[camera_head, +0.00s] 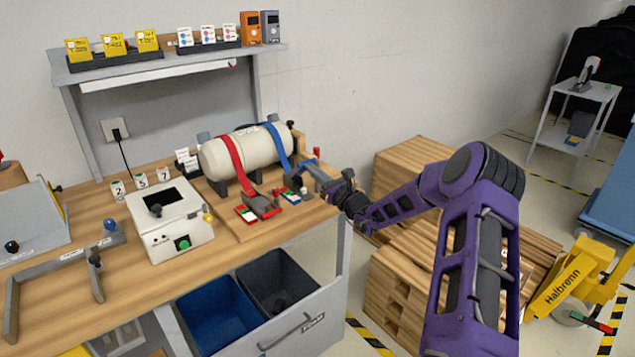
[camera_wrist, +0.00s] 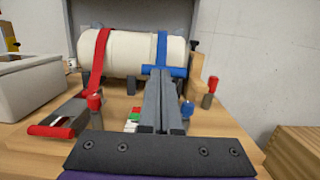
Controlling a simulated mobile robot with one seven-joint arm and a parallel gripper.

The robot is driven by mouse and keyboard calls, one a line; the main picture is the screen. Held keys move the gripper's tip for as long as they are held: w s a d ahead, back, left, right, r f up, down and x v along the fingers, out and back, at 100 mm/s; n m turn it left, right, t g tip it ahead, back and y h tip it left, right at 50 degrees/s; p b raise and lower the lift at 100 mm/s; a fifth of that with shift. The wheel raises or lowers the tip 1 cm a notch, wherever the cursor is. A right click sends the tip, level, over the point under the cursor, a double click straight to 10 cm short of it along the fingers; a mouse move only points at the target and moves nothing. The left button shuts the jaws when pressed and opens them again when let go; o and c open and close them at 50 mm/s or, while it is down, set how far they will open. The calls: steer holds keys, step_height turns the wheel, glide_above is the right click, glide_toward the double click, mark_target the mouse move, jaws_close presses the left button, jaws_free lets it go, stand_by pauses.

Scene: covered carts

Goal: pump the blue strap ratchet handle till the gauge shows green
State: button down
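The pale tank (camera_head: 243,152) lies on its cradle under a red strap and a blue strap (camera_head: 277,147). The blue strap also shows in the wrist view (camera_wrist: 162,48), running down behind my fingers. My gripper (camera_head: 322,184) is at the board's right edge, beside the blue ratchet, pointing toward the tank. In the wrist view its grey fingers (camera_wrist: 160,100) are close together, with nothing visible between them. They hide most of the blue ratchet and its handle. The small blue-side gauge (camera_head: 291,195) shows red, white and green patches, also partly seen left of the fingers (camera_wrist: 133,119); its reading is too small to tell.
The red ratchet handle (camera_head: 263,211) lies left of the blue one, with its own gauge (camera_head: 245,213). A red-topped post (camera_wrist: 213,84) stands close right of my fingers. A white box (camera_head: 169,221) is further left. Stacked pallets (camera_head: 405,287) stand beside the bench.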

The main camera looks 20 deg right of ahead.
steer(key=shift+w+a+r, duration=0.3)
steer(key=shift+w+r, duration=0.35)
steer(key=shift+r, duration=0.1)
steer(key=shift+w+a+r, duration=0.25)
steer(key=shift+w+r, duration=0.4)
steer(key=shift+r, duration=0.1)
